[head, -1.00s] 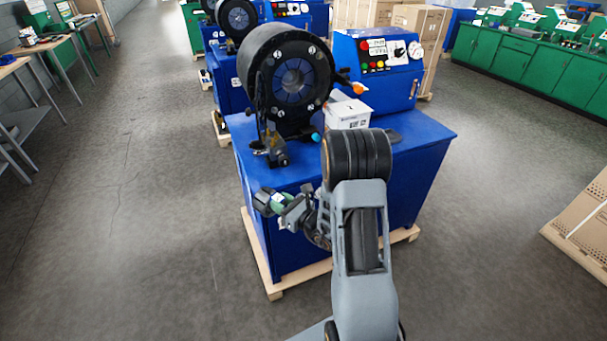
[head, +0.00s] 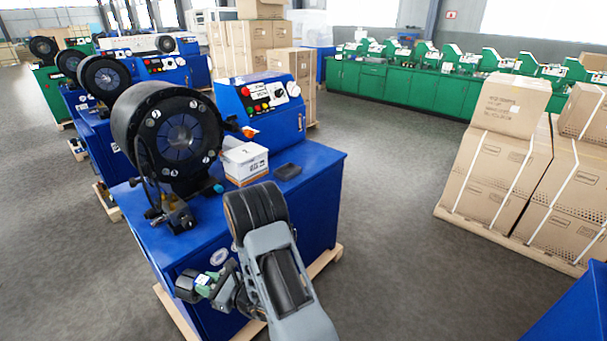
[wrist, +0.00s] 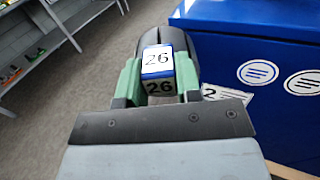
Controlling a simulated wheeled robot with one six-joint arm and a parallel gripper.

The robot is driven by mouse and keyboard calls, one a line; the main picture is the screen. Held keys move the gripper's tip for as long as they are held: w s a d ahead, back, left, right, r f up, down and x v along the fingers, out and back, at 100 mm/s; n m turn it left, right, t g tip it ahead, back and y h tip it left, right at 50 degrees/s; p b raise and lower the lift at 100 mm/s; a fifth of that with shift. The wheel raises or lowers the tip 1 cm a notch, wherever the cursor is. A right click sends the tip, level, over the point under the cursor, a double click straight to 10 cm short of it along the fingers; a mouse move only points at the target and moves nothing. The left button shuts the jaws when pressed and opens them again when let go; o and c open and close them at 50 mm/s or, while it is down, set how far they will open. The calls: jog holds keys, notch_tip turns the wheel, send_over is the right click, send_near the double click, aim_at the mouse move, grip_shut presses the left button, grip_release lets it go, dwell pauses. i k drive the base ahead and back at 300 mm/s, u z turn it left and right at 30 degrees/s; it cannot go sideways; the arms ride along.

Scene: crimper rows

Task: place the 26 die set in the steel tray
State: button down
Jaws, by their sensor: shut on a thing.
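The 26 die set (wrist: 190,46) is a dark, rounded piece with a white and blue label reading 26, close up in the wrist view. My gripper (wrist: 159,80) is shut on it, with a green finger on each side of the label. In the head view the die set (head: 186,286) shows small and dark at the end of my gripper (head: 204,283), in front of the blue crimper's base and below its top. I cannot make out a steel tray for certain in either view.
The blue crimper (head: 262,218) stands beside my arm; its top holds a white box (head: 245,163) and a small dark flat item (head: 287,171). Strapped cartons (head: 500,170) stand at right. Open floor (head: 385,180) lies between. Shelves (wrist: 40,48) show at the wrist view's left.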

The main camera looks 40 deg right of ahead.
aim_at(290, 175)
jog(key=z, duration=2.45)
jog(key=i, duration=0.8)
jog(key=u, duration=1.95)
